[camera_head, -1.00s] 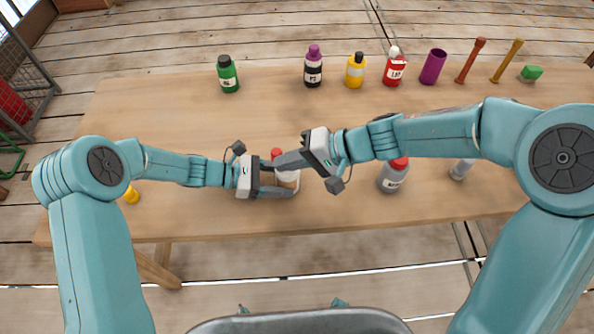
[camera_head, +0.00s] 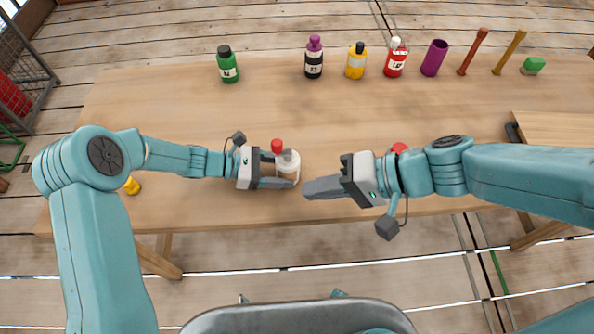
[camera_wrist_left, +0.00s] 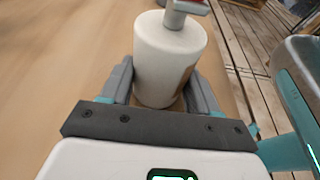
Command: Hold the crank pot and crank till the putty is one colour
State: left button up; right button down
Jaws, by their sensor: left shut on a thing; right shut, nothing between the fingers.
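The crank pot (camera_head: 290,162) is a small whitish pot standing on the table, with a red crank knob (camera_head: 277,146) at its top. My left gripper (camera_head: 284,172) is shut on the pot, one finger on either side. In the left wrist view, the pot (camera_wrist_left: 168,55) stands between the fingers, with a grey crank piece (camera_wrist_left: 178,18) on top. A brownish patch shows low on its side; I cannot tell the putty's colour inside. My right gripper (camera_head: 310,188) is shut and empty, just right of the pot and apart from it.
Along the back stand a green bottle (camera_head: 227,66), a purple-capped bottle (camera_head: 313,60), a yellow bottle (camera_head: 356,63), a red bottle (camera_head: 395,60) and a purple cup (camera_head: 434,58). A red-topped thing (camera_head: 399,148) is mostly hidden behind my right arm.

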dwell(0.3)
pick_arm(q)
jog(key=o, duration=0.9)
